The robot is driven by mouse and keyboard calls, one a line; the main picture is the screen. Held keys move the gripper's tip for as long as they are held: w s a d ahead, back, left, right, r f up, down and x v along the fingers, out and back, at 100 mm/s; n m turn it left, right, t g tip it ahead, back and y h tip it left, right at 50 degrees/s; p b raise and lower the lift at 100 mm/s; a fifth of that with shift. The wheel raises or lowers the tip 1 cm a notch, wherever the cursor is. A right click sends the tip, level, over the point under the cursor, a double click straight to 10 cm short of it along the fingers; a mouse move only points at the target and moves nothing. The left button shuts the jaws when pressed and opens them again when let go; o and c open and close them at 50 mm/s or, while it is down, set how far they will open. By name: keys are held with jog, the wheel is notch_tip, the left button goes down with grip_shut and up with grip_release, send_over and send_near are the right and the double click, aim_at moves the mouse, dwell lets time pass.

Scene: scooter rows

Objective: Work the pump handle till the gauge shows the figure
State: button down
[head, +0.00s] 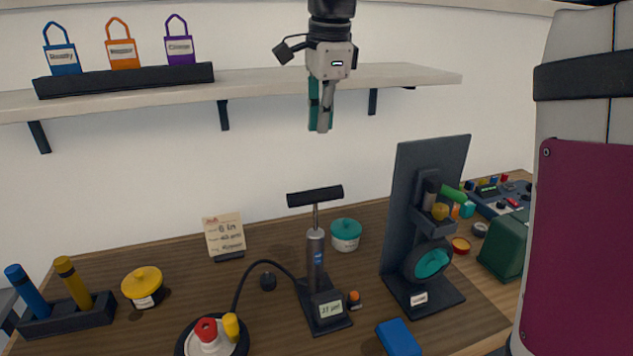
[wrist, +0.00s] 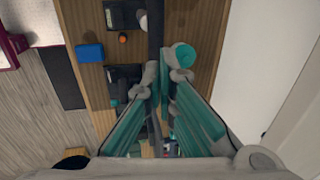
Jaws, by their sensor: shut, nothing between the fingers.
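The pump (head: 315,255) stands upright on the bench, with its black T-handle (head: 315,196) raised on a short bare length of rod. The handle also shows from above as a dark bar in the wrist view (wrist: 155,28). A gauge (head: 330,309) on the pump's foot has a lit figure, too small to read surely. A hose runs left from the pump. A card (head: 224,236) behind carries figures, one seemingly 40 psi. My gripper (head: 320,128) is shut and empty, pointing down, well above the handle and apart from it.
A tall dark stand with a wheel (head: 432,165) rises right of the pump. A teal tin (head: 345,235) is behind the pump, and a blue block (head: 398,338) lies in front. A shelf (head: 270,86) with small bags runs along the wall at gripper height.

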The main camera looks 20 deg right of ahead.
aim_at(316, 190)
jog(key=shift+s+a+r, duration=0.1)
jog(key=shift+a+r, duration=0.05)
jog(key=shift+r, duration=0.15)
jog(key=w+f, duration=0.1)
jog(key=f, duration=0.3)
jog(key=f+p, duration=0.1)
jog(key=f, duration=0.4)
jog(key=w+f+p, duration=0.1)
jog(key=f, duration=0.3)
jog(key=shift+w+f, duration=0.35)
jog(key=shift+f, duration=0.05)
notch_tip(316, 190, down, 8)
jog(key=shift+f+b, duration=0.1)
jog(key=shift+b, duration=0.35)
